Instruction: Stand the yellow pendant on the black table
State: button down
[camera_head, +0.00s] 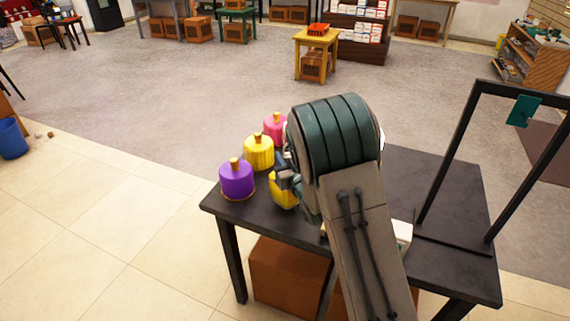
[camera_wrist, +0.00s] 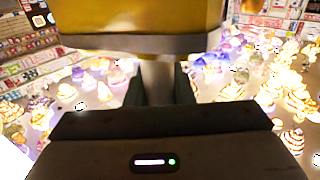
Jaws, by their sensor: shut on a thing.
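A yellow pendant (camera_head: 284,194) is in my gripper (camera_head: 285,181), low at the left part of the black table (camera_head: 440,185). My arm hides much of the gripper and pendant, and I cannot tell whether the pendant touches the table. In the wrist view, my gripper (camera_wrist: 160,85) is shut on the pendant's narrow stem, with its wide yellow body (camera_wrist: 150,18) beyond the fingers. Another yellow pendant (camera_head: 259,153) stands on the table, between a purple pendant (camera_head: 237,179) and a pink pendant (camera_head: 275,127).
A black frame (camera_head: 455,150) with a green tag stands at the table's right. A brown box (camera_head: 288,275) is under the table. A small yellow table (camera_head: 317,42) is far behind.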

jog(key=shift+f, duration=1.2)
jog(key=c, duration=1.3)
grip_release()
jog(key=shift+o, duration=0.2)
